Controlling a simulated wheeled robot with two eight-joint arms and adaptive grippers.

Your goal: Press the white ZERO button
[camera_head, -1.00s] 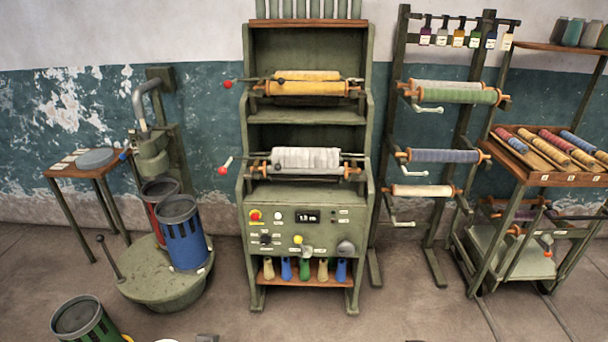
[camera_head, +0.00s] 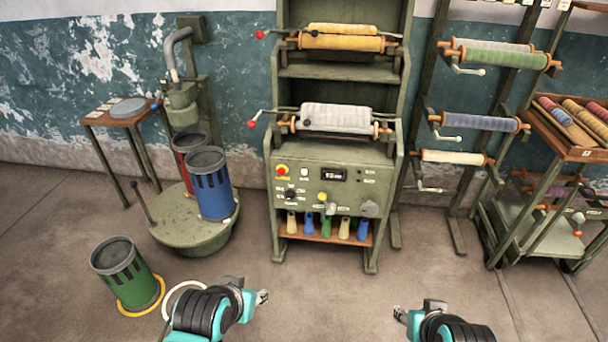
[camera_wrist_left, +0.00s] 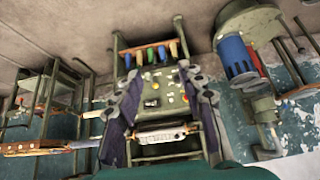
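The white button (camera_head: 304,172) is on the upper left of the green machine's control panel (camera_head: 345,210), just right of a red button on a yellow base (camera_head: 282,170). A dark display (camera_head: 334,174) is right of it. My left gripper (camera_head: 263,297) is low in the head view, in front of and below the panel, apart from it. The left wrist view is upside down and shows its two fingers (camera_wrist_left: 160,112) spread apart with the panel visible between them. My right gripper (camera_head: 398,313) is lower right, apart from the machine; its finger opening is too small to judge.
A green slotted can (camera_head: 125,272) stands on the floor at left. A round green base (camera_head: 190,235) carries red and blue cans. A spool rack (camera_head: 455,200) and a trolley (camera_head: 540,215) stand at right. The floor before the machine is clear.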

